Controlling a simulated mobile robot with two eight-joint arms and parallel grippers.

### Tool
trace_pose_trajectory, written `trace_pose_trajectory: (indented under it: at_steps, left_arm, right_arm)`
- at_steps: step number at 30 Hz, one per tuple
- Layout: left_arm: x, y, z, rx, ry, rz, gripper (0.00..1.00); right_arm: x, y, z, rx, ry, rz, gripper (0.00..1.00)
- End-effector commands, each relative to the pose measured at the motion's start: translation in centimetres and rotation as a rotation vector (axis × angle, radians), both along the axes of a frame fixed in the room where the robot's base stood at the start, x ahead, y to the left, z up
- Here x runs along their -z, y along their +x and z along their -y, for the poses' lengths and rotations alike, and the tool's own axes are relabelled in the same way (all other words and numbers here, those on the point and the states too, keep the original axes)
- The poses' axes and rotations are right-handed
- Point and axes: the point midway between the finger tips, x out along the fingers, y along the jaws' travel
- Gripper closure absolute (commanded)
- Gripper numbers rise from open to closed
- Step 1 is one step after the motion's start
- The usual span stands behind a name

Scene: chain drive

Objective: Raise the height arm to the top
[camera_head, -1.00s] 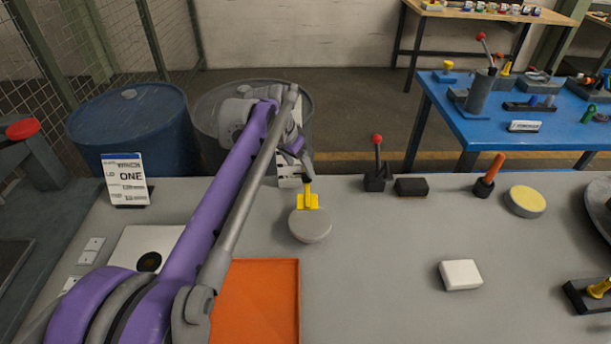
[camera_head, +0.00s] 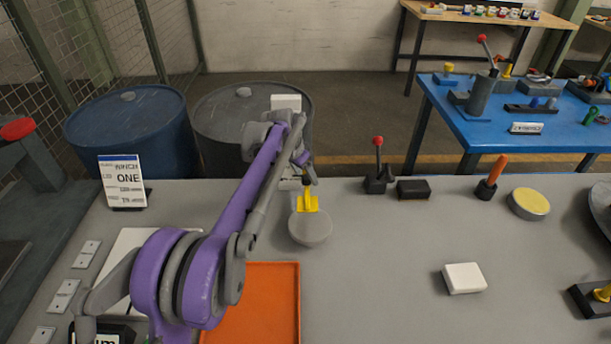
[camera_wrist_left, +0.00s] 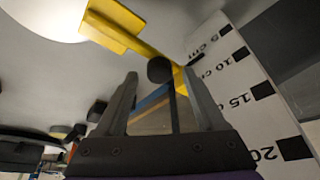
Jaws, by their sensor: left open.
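The yellow height arm (camera_head: 307,203) sits low over a round grey disc (camera_head: 311,229) on the bench. In the left wrist view the yellow arm (camera_wrist_left: 112,25) runs to a round black knob (camera_wrist_left: 160,70). My left gripper (camera_wrist_left: 160,80) is open, with one finger on each side of the knob in that view; contact cannot be told. A white scale board (camera_wrist_left: 240,80) marked in centimetres stands beside it. In the head view my left arm hides most of the board and the gripper's fingers; a white top piece (camera_head: 286,103) shows above my wrist. My right gripper is out of view.
An orange tray (camera_head: 262,300) lies in front of the disc. A red-knobbed lever (camera_head: 378,160), a black block (camera_head: 413,190) and an orange-handled lever (camera_head: 492,177) stand to the right. The bench's middle right is mostly clear around a white block (camera_head: 464,278).

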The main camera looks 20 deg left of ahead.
Motion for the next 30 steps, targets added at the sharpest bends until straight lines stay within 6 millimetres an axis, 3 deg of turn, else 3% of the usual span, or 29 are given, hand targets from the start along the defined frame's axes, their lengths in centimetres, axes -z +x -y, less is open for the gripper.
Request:
trace_pose_trajectory:
  at_steps: [11,23,30]
  left_arm:
    - [0.66,0.24,0.11,0.0,0.0,0.0,0.28]
    - [0.63,0.24,0.11,0.0,0.0,0.0,0.98]
    - [0.63,0.24,0.11,0.0,0.0,0.0,1.0]
  right_arm:
    - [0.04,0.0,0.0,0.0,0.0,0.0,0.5]
    - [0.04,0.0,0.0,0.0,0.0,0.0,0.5]
    - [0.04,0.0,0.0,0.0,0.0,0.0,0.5]
